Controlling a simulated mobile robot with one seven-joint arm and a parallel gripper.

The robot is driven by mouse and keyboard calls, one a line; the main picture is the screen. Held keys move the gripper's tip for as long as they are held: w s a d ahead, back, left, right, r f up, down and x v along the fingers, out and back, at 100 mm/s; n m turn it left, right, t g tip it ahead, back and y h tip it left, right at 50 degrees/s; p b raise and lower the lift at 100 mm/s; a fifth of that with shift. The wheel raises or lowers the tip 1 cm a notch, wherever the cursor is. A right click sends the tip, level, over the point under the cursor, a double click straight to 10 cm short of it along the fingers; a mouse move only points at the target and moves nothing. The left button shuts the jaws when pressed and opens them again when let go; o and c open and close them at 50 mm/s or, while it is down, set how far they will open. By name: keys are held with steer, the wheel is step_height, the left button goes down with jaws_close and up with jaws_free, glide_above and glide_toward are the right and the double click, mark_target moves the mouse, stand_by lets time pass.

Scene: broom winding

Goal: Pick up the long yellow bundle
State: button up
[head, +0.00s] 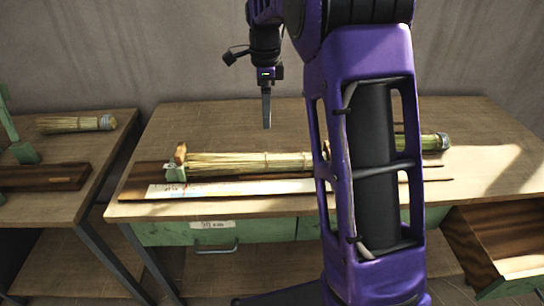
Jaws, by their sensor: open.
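The long yellow bundle (250,162) of straw lies across the middle of the table, its left end by a small wooden and green block (176,167). My arm hides part of its right side. Straw with a grey-green bound end (433,142) shows to the right of my arm; I cannot tell whether it is the same bundle. My gripper (266,110) points down above the table, behind the bundle in the picture and apart from it. It is open and empty, seen from the side.
A pale strip (235,187) lies on a dark board in front of the bundle. Thin dark rods (428,180) lie at right. A left table (60,150) holds another straw bundle (75,123). A wooden bin (500,245) stands at lower right. The table's back (200,125) is clear.

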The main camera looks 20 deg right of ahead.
mark_target(267, 156)
step_height(267, 156, down, 16)
steer(key=b, duration=0.3)
steer(key=shift+f, duration=0.25)
steer(key=shift+r, duration=0.1)
jaws_close()
stand_by(0.3)
